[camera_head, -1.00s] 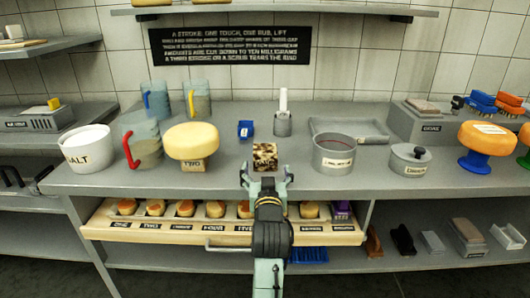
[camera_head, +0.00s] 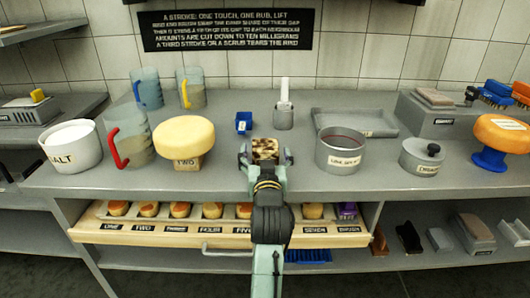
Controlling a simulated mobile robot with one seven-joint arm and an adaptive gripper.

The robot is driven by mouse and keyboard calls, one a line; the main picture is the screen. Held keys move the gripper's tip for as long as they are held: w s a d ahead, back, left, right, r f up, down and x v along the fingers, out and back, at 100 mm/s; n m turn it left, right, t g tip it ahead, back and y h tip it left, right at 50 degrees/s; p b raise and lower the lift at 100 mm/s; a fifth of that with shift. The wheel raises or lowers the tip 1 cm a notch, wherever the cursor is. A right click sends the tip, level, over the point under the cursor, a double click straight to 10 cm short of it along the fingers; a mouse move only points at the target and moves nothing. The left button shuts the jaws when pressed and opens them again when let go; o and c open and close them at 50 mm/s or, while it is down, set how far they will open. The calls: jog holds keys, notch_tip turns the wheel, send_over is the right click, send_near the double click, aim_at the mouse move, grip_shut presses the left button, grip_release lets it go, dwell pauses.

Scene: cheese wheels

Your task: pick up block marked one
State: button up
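A brown-and-cream mottled block (camera_head: 265,147) stands on the grey counter near its front edge, in the middle. I cannot read a number on it. My gripper (camera_head: 265,158) is open, with one finger at the block's left and one at its right. The lower part of the block is hidden behind my gripper. Whether the fingers touch it I cannot tell. A drawer (camera_head: 160,238) below the counter has a slot label "ONE" (camera_head: 110,227) at its left end, with a small orange-topped piece (camera_head: 118,208) behind it.
A yellow cheese wheel (camera_head: 184,135) rests on a block marked "TWO" (camera_head: 187,163) at left. A small blue item (camera_head: 243,122) and a grey cup (camera_head: 284,117) stand behind the mottled block. A grey pot (camera_head: 341,153) stands at right. Measuring jugs and a salt tub (camera_head: 72,146) are further left.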

jog(key=c, duration=1.2)
jog(key=shift+c, duration=0.3)
